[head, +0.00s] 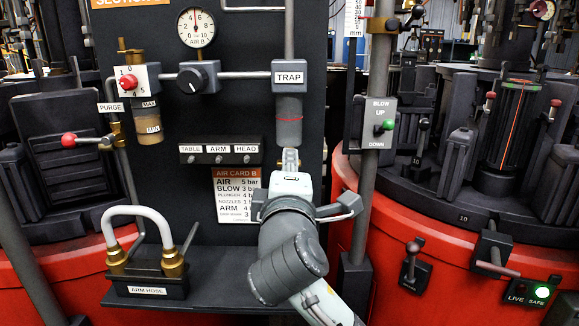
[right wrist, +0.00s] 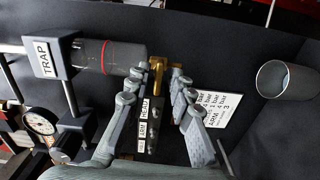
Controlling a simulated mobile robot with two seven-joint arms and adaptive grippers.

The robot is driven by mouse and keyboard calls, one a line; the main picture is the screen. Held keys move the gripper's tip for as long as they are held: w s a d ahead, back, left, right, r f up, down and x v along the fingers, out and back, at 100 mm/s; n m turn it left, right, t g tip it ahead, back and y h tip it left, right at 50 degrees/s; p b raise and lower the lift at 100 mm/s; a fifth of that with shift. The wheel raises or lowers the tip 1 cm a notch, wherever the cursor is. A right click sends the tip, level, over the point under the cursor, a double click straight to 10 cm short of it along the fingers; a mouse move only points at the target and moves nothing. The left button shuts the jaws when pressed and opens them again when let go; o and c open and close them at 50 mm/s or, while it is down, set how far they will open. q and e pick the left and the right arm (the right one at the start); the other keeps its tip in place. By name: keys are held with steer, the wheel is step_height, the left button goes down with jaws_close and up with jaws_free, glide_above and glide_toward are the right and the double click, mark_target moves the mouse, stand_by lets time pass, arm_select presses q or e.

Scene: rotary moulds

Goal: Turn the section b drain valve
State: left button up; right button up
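The panel's trap, a grey bowl with a red ring (head: 289,118), hangs under the white TRAP label (head: 290,77). It lies sideways in the right wrist view (right wrist: 100,57). My right gripper (head: 291,160) is just below the bowl. In the wrist view its fingers (right wrist: 159,80) are apart, one on each side of the brass part; I cannot tell if either touches it. My left gripper is not in view.
A red-knobbed regulator (head: 128,81), gauge (head: 196,27) and black knob (head: 193,77) are left of the trap. An air card (head: 232,185) and switches (head: 219,159) sit near my arm. A blow lever box (head: 378,124) is right. A grey cup (right wrist: 287,79) shows in the wrist view.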

steer(key=shift+s, duration=0.1)
steer(key=s, duration=1.1)
steer(key=shift+s, duration=0.4)
